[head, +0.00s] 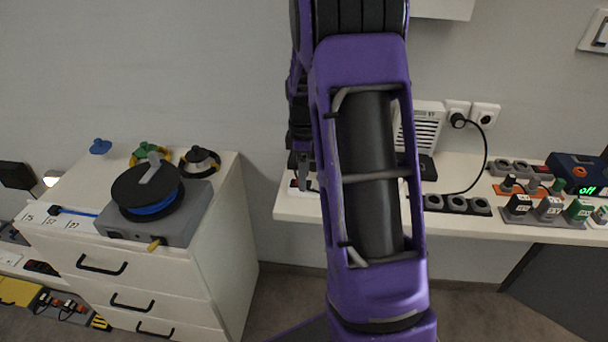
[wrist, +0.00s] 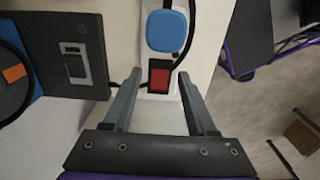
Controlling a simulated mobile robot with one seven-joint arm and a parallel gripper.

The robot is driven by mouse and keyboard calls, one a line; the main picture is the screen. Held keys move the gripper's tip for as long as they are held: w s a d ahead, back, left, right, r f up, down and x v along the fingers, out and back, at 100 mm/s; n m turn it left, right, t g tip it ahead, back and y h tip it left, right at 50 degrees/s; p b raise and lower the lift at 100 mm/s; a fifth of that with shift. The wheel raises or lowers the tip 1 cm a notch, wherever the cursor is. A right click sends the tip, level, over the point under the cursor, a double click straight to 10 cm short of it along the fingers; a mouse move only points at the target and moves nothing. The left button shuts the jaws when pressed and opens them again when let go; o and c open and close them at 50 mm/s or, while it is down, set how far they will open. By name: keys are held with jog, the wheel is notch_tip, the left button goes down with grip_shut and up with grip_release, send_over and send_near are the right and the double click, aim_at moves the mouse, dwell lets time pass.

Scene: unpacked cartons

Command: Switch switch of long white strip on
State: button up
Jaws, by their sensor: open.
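The long white strip (wrist: 167,57) lies on the white worktop in the wrist view, with a blue plug (wrist: 166,31) in it. Its red switch (wrist: 159,79) sits in a dark frame just below that plug. I cannot tell whether the switch is on or off. My gripper (wrist: 158,74) is open and empty, one finger on each side of the switch. I cannot tell how high the fingertips are above it. In the head view my gripper (head: 303,172) is over the left part of the worktop, and my arm hides most of the strip.
A dark box (wrist: 75,55) is left of the strip, and a black cable passes beside the plug. The worktop (head: 290,209) also bears a dark socket strip (head: 456,204) and an orange strip with several plugs. A drawer cabinet (head: 225,215) with a cable reel stands left, across a gap.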

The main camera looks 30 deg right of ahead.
grip_shut()
jog(key=shift+r, duration=0.1)
jog(key=shift+w+a+r+g+h+p, duration=0.2)
jog(key=shift+g+h+p, duration=0.3)
jog(key=shift+p, duration=0.65)
jog(key=shift+a+f+g+h+p, duration=0.1)
jog(key=shift+f+g+h+p, duration=0.2)
jog(key=shift+h+p, duration=0.3)
grip_release()
